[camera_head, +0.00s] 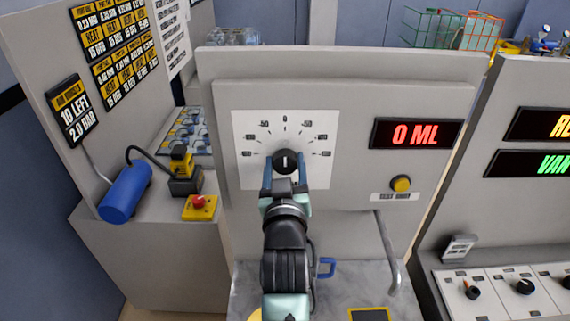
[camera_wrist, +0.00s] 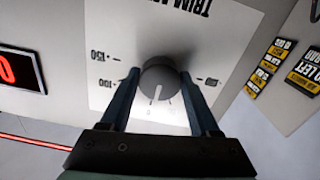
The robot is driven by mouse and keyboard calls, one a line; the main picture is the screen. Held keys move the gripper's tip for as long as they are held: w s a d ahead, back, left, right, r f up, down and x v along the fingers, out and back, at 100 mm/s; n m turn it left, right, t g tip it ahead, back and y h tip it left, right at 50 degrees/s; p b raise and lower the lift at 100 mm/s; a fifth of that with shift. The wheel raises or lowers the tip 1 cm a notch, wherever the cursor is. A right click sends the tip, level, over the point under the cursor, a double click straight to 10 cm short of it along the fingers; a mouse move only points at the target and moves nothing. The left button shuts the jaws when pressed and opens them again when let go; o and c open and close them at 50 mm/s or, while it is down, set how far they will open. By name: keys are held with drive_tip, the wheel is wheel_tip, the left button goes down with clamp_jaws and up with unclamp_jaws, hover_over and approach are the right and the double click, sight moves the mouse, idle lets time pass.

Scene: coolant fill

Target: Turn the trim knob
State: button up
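The trim knob (camera_head: 286,161) is black and round with a white mark, at the centre of a white dial plate (camera_head: 249,178). In the head view its mark points straight up, toward 0. My gripper (camera_head: 285,166) is at the knob, with one blue finger on each side of it. In the wrist view the knob (camera_wrist: 160,83) sits between the fingertips (camera_wrist: 160,76) and nearly fills the gap. I cannot tell whether the fingers press on it or stand just clear.
A red display (camera_head: 416,134) reads 0 ML, with a yellow button (camera_head: 401,184) below it. A bent metal spout (camera_head: 388,255) hangs lower right. A red emergency button (camera_head: 198,202) and a blue cylinder (camera_head: 125,193) are at the left.

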drive_tip(key=c, duration=0.9)
drive_tip(key=shift+o, duration=0.2)
drive_tip(key=shift+n, duration=0.4)
drive_tip(key=n+b, duration=0.2)
drive_tip(key=n, duration=0.2)
drive_tip(key=shift+f+n, duration=0.1)
drive_tip(key=shift+n, duration=0.2)
drive_tip(key=n+b, duration=0.2)
drive_tip(key=n, duration=0.4)
drive_tip(key=shift+n, duration=0.3)
drive_tip(key=o, duration=1.4)
drive_tip(key=shift+c, duration=0.2)
drive_tip(key=shift+s, duration=0.1)
